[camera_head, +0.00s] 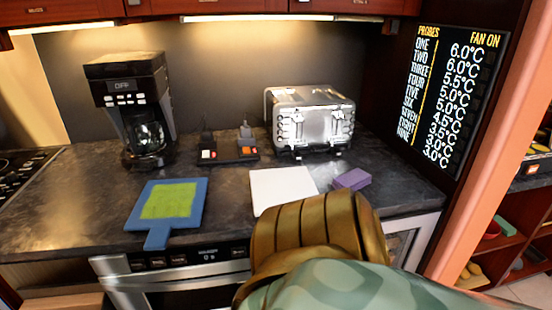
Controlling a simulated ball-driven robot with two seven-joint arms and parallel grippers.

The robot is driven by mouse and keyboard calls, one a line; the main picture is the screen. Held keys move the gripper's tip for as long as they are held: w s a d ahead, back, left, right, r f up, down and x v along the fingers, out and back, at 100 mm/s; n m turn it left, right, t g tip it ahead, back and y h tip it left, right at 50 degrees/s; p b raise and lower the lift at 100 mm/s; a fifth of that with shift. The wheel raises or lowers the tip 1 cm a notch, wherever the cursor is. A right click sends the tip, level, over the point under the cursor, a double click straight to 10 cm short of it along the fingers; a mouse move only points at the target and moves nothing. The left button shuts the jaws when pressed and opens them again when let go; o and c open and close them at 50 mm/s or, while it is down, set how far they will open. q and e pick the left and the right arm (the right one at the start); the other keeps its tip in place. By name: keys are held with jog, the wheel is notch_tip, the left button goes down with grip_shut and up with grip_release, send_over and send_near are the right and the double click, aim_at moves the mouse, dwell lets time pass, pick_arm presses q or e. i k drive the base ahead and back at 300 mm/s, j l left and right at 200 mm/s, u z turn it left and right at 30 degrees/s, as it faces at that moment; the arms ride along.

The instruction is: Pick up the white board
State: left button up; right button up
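The white board (280,186) is a thin flat sheet lying on the dark countertop, in front of the toaster. Its near right part is hidden behind a large bronze and green part of my arm, which comes in from the bottom right. No gripper fingers show; whether a gripper is hidden behind this arm part I cannot tell. My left arm does not show.
A blue board with a green centre (170,205) lies to the left, its handle over the counter's front edge. A purple block (351,179) lies close to the white board's right. A silver toaster (310,122), coffee maker (133,110) and small black devices (228,150) stand behind.

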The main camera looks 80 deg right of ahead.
aim_at(271, 187)
jog(key=z, duration=2.6)
jog(key=k+j+u, duration=0.25)
jog(key=u, duration=0.2)
